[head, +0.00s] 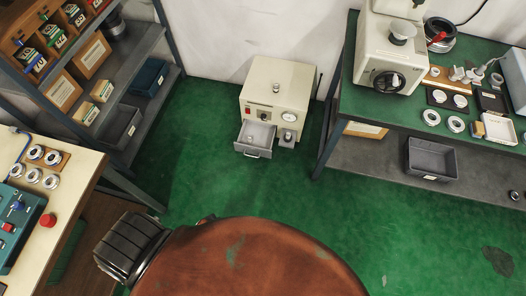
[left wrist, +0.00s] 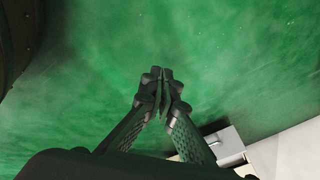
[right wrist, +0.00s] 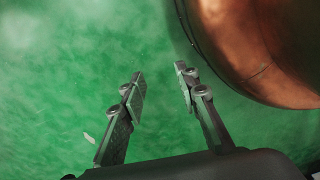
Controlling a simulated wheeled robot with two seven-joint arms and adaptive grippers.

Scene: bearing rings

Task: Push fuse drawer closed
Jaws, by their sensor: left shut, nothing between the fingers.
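The cream cabinet (head: 276,92) stands on the green floor against the back wall in the head view. Its fuse drawer (head: 256,137) is pulled out at the lower left of its front, with a handle on the drawer's face. In the left wrist view, part of the grey drawer (left wrist: 226,143) and the pale cabinet (left wrist: 300,152) show at the lower right. My left gripper (left wrist: 161,76) is shut and empty over the floor, apart from the drawer. My right gripper (right wrist: 158,80) is open and empty over bare floor. Neither gripper's fingers show in the head view.
A shelf rack (head: 150,40) with boxes and bins stands left of the cabinet. A green-topped bench (head: 405,110) with a grey bin (head: 432,158) below stands to the right. A cream table (head: 70,190) is at the near left. The floor before the drawer is clear.

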